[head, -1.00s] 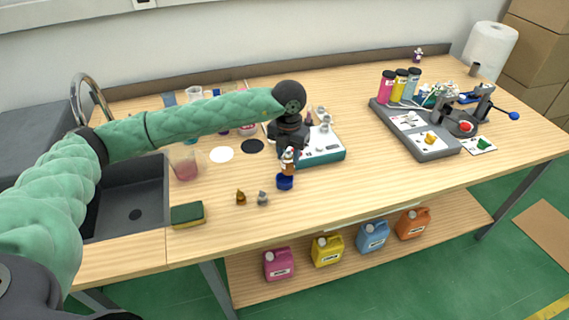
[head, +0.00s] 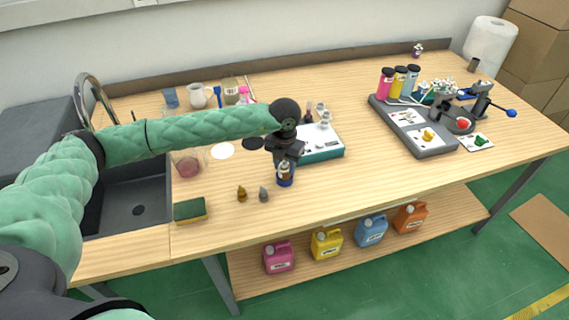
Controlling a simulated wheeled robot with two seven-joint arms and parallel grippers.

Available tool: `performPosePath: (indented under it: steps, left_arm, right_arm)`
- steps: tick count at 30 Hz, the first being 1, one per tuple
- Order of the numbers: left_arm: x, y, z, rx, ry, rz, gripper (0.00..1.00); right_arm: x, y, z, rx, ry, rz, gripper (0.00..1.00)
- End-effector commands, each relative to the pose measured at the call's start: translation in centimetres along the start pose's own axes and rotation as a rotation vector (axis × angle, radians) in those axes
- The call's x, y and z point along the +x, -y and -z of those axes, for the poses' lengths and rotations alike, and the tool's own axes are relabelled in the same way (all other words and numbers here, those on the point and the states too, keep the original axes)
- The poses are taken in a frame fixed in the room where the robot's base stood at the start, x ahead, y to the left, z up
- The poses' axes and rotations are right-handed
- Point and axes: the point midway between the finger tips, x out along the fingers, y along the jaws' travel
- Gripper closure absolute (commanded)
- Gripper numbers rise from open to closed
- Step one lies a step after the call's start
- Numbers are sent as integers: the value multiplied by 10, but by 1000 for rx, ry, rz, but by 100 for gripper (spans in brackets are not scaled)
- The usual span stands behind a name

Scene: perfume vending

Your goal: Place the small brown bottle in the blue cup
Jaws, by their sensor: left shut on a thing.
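The small brown bottle (head: 285,168) with a pale label is upright in my left gripper (head: 285,161), which is shut on it. The blue cup (head: 285,181) stands on the wooden table directly below the gripper. The bottle's lower part appears to be inside the cup; I cannot tell whether it touches the bottom. The gripper and wrist hide the bottle's top. My right gripper is not in view.
An amber bottle (head: 242,194) and a grey bottle (head: 264,194) stand just left of the cup. A teal-edged scale (head: 322,150) is behind right. A sponge (head: 189,210) lies by the sink (head: 137,195). The table's front right is clear.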

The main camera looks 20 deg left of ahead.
Motion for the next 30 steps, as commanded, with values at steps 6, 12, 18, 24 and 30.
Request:
performPosePath:
  steps: [6,12,18,24,30]
  left_arm:
    - [2,0,0,0,0,0,86]
    - [2,0,0,0,0,0,41]
    - [2,0,0,0,0,0,41]
    - [0,0,0,0,0,0,41]
    - [-7,0,-1,0,2,0,41]
  right_arm:
    - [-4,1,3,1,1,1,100]
    - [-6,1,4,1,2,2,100]
    - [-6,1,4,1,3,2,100]
    - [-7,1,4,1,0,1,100]
    - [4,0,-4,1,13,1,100]
